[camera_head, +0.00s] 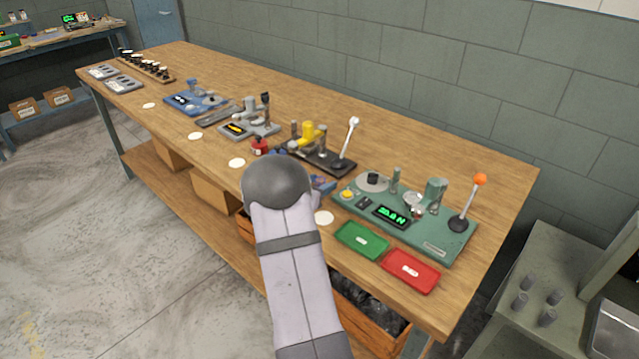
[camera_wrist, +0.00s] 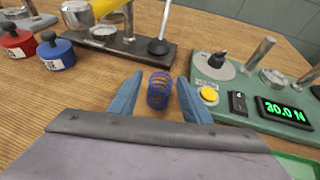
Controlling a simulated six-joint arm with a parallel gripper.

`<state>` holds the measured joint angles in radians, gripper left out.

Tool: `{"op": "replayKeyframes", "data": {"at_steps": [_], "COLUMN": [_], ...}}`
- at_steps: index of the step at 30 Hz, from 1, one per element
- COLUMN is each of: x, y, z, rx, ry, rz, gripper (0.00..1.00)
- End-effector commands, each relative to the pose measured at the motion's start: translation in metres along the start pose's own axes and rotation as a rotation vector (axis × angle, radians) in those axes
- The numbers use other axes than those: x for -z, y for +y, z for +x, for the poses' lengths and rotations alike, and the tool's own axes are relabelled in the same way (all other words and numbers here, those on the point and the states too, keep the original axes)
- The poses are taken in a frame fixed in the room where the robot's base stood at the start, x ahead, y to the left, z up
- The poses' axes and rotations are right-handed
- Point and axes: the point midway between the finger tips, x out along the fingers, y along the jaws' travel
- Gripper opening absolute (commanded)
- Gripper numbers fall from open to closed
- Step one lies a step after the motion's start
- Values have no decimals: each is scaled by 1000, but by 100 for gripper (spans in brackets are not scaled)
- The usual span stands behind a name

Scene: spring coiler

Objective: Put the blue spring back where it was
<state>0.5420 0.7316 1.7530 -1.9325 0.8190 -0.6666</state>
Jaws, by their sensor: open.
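A blue spring (camera_wrist: 159,90) shows in the wrist view, an open coil low over or on the wooden bench, between the two blue fingers of my gripper (camera_wrist: 156,97). The fingers are open, with a gap on each side of the spring. I cannot tell whether the spring stands on the wood. In the head view my arm hides the spring and most of the gripper; only a bit of blue finger (camera_head: 322,185) shows beside it. The green tester (camera_wrist: 250,85) with a display reading 30.0 N is to the right of the gripper.
A green tray (camera_head: 362,240) and a red tray (camera_head: 411,271) lie at the bench's front edge. A black-based device with a yellow part (camera_head: 311,134) stands behind the gripper. A red weight (camera_wrist: 14,43) and a blue weight (camera_wrist: 55,52) stand left. White discs mark the front.

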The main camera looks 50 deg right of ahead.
Motion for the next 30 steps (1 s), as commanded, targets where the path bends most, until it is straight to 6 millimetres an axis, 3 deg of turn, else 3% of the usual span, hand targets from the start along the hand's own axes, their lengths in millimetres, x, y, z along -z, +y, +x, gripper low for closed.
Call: {"op": "replayKeyframes", "data": {"at_steps": [5, 19, 30], "x": [-1, -1, -1], "y": [2, 1, 0], "z": [-20, -100, -121], "rx": [-4, -3, 1], "ry": [-2, -2, 0], "rz": [-1, 0, 0], "gripper": [44, 44, 44]}}
